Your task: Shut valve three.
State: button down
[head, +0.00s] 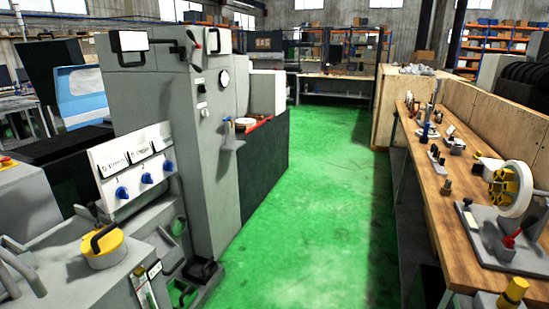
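A white panel (133,160) stands tilted at the left, in front of the grey grinder cabinet. Three blue knobs sit in a row along its lower part: a left knob (122,192), a middle knob (146,178) and a right knob (168,165). The digits 1 and 2 show by the left and middle knobs. The right knob is third in the row, but its mark is too small to read. I cannot tell from here how far any knob is turned. My gripper is not in view.
A yellow round part with a black handle (101,246) sits on the grey machine below the panel. The tall grey cabinet (165,115) rises behind. A clear green floor aisle (310,210) runs down the middle. A wooden workbench (455,205) with several tools lines the right.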

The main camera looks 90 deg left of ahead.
aim_at(167, 166)
jog(key=u, duration=3.1)
jog(key=i+l+u, duration=0.1)
jog(key=i+l, duration=0.3)
jog(key=i+l+u, duration=0.15)
jog(key=i+l, duration=0.2)
jog(key=l, duration=0.15)
jog(key=i+l+u, duration=0.1)
jog(key=i+l, duration=0.25)
jog(key=l, duration=0.15)
jog(key=i+l+u, duration=0.15)
jog(key=i+l, duration=0.2)
jog(key=l, duration=0.2)
jog(key=i+l+u, duration=0.1)
jog(key=i+l, duration=0.2)
jog(key=l, duration=0.3)
jog(key=i+l+u, duration=0.1)
jog(key=i+l, duration=0.2)
jog(key=l, duration=0.3)
jog(key=i+l+u, duration=0.15)
jog(key=l, duration=0.45)
jog(key=i+l+u, duration=0.1)
jog(key=i+l, duration=0.2)
jog(key=l, duration=0.35)
